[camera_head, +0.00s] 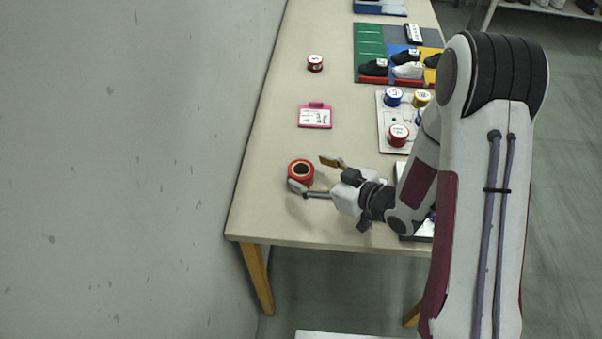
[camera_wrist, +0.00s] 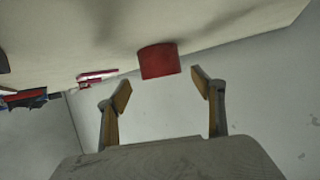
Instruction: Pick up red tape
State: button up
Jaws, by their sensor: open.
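The red tape (camera_head: 301,173) is a red ring-shaped roll with a dark hollow middle, near the left front of the table. In the wrist view the red tape (camera_wrist: 159,61) is ahead of the fingertips, roughly between their lines. My gripper (camera_head: 312,177) is open close beside the roll, on its right and front side. In the wrist view both fingers of my gripper (camera_wrist: 160,86) are spread apart with nothing between them. I cannot tell whether a finger touches the roll.
A pink clipboard (camera_head: 315,117) lies behind the roll on the table (camera_head: 270,130). A small red spool (camera_head: 315,63) stands further back. A white tray (camera_head: 383,127) with several coloured spools is at the right. Coloured mats (camera_head: 368,42) with shoes lie behind it. A wall (camera_head: 120,150) runs along the left.

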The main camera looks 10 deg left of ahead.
aim_at(295, 168)
jog(key=shift+x, duration=2.05)
jog(key=shift+s+f, duration=0.1)
jog(key=c, duration=1.2)
